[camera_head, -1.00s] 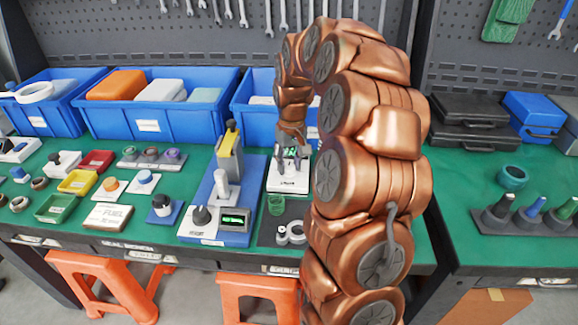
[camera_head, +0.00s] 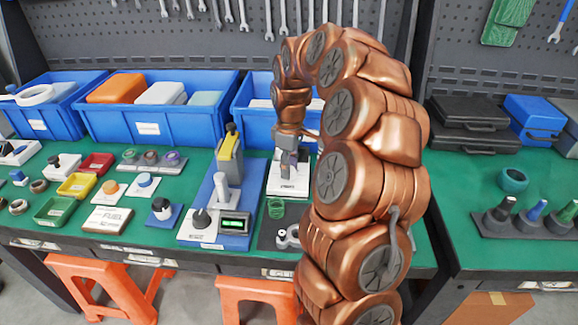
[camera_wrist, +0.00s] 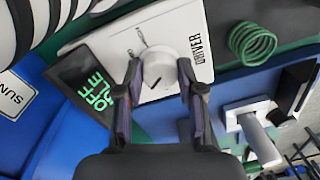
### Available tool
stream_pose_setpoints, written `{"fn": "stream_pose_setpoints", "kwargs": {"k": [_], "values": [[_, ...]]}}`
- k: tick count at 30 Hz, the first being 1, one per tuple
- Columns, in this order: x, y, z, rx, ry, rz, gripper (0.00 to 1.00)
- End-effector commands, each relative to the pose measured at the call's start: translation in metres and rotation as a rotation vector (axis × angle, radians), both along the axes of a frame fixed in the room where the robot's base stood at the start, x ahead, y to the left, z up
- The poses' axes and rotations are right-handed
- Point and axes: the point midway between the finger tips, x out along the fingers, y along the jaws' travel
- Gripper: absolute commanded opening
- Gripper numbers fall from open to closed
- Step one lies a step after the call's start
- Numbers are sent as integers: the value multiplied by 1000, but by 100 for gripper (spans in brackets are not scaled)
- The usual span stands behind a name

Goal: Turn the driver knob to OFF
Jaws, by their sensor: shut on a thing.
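The driver knob (camera_wrist: 160,70) is a round white knob on a white panel (camera_wrist: 205,18) lettered DRIVER, with a dark display (camera_wrist: 85,90) beside it that reads OFF in green on one line, with a second line that looks like IDLE. In the wrist view my gripper (camera_wrist: 160,78) has its two dark fingers closed on either side of the knob. In the head view my gripper (camera_head: 288,160) is over the white driver unit (camera_head: 287,187), and the knob is hidden behind the fingers.
A green spring (camera_wrist: 252,42) lies beside the unit. A blue test stand (camera_head: 238,195) with a lever and black knob stands close on the left. Blue bins (camera_head: 155,122) line the back. Small trays and parts cover the left of the green table.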

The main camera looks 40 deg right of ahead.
Motion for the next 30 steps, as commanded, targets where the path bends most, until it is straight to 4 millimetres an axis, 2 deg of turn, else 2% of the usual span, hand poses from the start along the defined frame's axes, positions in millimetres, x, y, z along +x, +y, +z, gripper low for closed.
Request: {"fn": "stream_pose_setpoints", "kwargs": {"k": [18,19,26,30], "values": [[1,0,0,0,-2,42,3],[1,0,0,0,-2,41,40],[0,0,0,0,-1,41,63],[0,0,0,0,-1,41,63]]}}
